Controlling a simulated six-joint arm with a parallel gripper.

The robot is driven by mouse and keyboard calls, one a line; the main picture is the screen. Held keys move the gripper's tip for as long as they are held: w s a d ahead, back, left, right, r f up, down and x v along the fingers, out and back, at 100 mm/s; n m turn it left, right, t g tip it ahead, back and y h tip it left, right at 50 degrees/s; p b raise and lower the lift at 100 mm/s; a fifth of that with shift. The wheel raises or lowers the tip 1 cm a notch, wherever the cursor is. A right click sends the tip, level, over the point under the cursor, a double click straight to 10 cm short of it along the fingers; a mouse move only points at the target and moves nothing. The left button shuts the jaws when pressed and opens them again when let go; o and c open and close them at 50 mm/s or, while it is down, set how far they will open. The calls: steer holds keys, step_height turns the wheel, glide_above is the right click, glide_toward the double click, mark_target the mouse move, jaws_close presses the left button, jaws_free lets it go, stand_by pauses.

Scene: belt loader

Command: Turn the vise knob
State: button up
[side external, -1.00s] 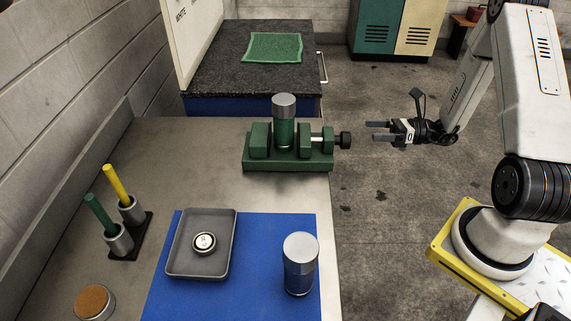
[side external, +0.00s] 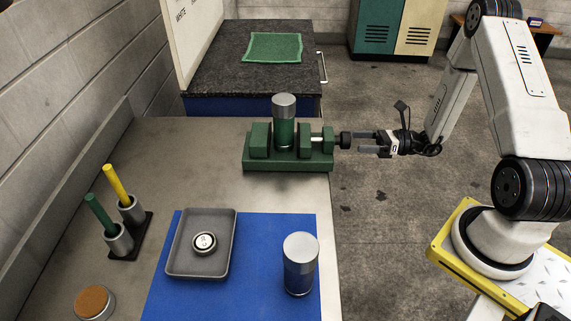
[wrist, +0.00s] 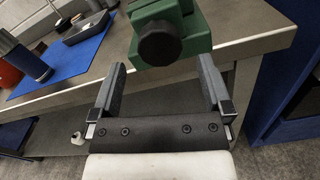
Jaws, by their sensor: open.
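The green vise (side external: 290,162) sits near the table's right edge and holds an upright green cylinder with a metal cap (side external: 284,120) between its jaws. The black vise knob (side external: 345,139) sticks out to the right past the table edge. It also shows in the wrist view (wrist: 159,43). My gripper (side external: 357,142) points left at the knob, just to its right. In the wrist view its fingers (wrist: 162,72) are apart and empty, with the knob ahead of and between their lines. I cannot tell whether a fingertip touches the knob.
On the table are a blue mat (side external: 250,295), a grey tray (side external: 176,272) with a round disc, a metal-topped jar (side external: 300,268), a holder with green and yellow sticks (side external: 126,240) and a cork-topped pot (side external: 94,302). Open floor lies right of the table.

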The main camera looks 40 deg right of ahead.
mark_target(345, 141)
steer(key=shift+x, duration=2.45)
steer(key=c, duration=1.3)
